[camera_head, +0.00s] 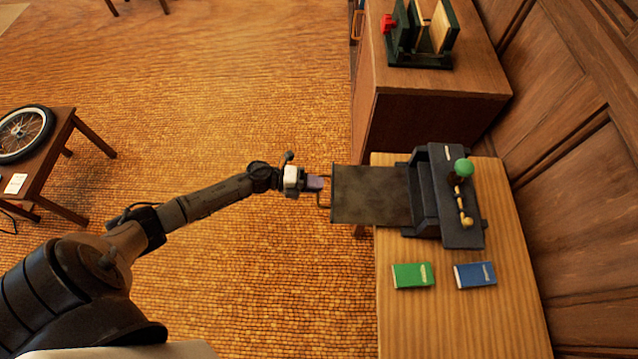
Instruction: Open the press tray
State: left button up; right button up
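The press (437,190) is a dark block with a green knob (464,168) and brass parts on top, standing on a light wooden table. Its flat dark press tray (370,195) sticks out to the left, well past the table's left edge. A thin loop handle (322,206) is on the tray's left end. My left gripper (315,183) is at this handle, its fingertips closed around the handle's bar and covering part of it. My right gripper is not in view.
A green book (413,275) and a blue book (475,274) lie on the table (460,325) in front of the press. A brown cabinet (430,95) stands behind it. A wood-panelled wall is at the right. A stool (60,155) with a wheel is far left; the floor between is clear.

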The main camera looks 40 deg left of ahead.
pick_arm(q)
jog(key=v, duration=1.2)
jog(key=shift+s+a+p, duration=0.25)
jog(key=shift+s+p, duration=0.05)
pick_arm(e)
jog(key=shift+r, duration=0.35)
pick_arm(q)
jog(key=shift+r, duration=0.1)
